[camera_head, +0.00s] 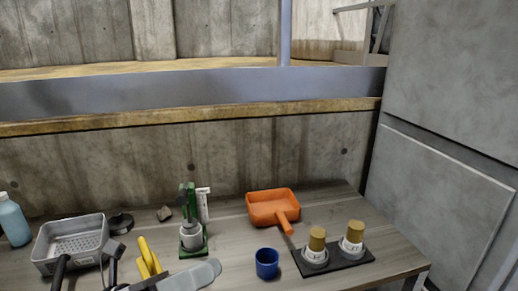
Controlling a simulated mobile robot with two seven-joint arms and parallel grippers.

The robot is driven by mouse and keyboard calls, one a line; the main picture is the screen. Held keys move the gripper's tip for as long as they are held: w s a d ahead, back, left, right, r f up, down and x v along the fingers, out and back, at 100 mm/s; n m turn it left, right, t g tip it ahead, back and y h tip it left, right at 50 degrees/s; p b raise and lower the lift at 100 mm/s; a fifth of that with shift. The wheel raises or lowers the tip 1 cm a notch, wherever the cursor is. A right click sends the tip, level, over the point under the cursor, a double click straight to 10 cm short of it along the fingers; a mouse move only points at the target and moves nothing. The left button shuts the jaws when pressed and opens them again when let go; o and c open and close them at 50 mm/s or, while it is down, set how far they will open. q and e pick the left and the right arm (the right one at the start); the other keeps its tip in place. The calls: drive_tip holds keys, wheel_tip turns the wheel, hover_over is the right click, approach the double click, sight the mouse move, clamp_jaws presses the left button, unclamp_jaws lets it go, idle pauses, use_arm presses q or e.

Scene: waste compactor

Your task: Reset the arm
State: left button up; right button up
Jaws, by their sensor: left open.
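Dark parts of my left gripper (88,266) show at the bottom left edge, low over the front of the table (232,262). The gripper is open, and I see nothing between its fingers. Most of it and its arm are cut off by the lower edge. It is in front of a grey metal basket (72,236) with a perforated bottom; I cannot tell whether they touch. My right gripper is not in view.
A yellow object (148,256), a green-based tool (191,240) and a grey rounded piece (192,275) are nearby. An orange scoop (272,208), a blue cup (267,264) and a black tray (338,265) with two brown-topped containers stand right. A blue bottle (12,222) is far left.

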use_arm(q)
drive_tip(key=w+a+f+n+t+y, duration=0.2)
drive_tip(key=a+f+n+t+y, duration=0.35)
drive_tip(key=n, duration=0.75)
drive_tip(key=w+a+f+n+t+y, duration=0.1)
drive_tip(key=a+f+n+t+y, duration=0.1)
drive_tip(key=f+n+t+y, duration=0.8)
drive_tip(key=s+a+f+n+g+y, duration=0.1)
drive_tip(key=s+a+f+n+g, duration=0.1)
drive_tip(key=s+f+n+g, duration=0.3)
drive_tip(key=s+a+f+n+g+y+p, duration=0.1)
drive_tip(key=s+a+f+n+g+y, duration=0.1)
drive_tip(key=s+f+n+g, duration=0.4)
wheel_tip(320, 180, down, 6)
drive_tip(key=s+n, duration=0.1)
drive_tip(key=n, duration=0.4)
drive_tip(key=shift+s+n, duration=0.35)
drive_tip(key=shift+n, duration=0.05)
drive_tip(key=shift+w+a, duration=0.1)
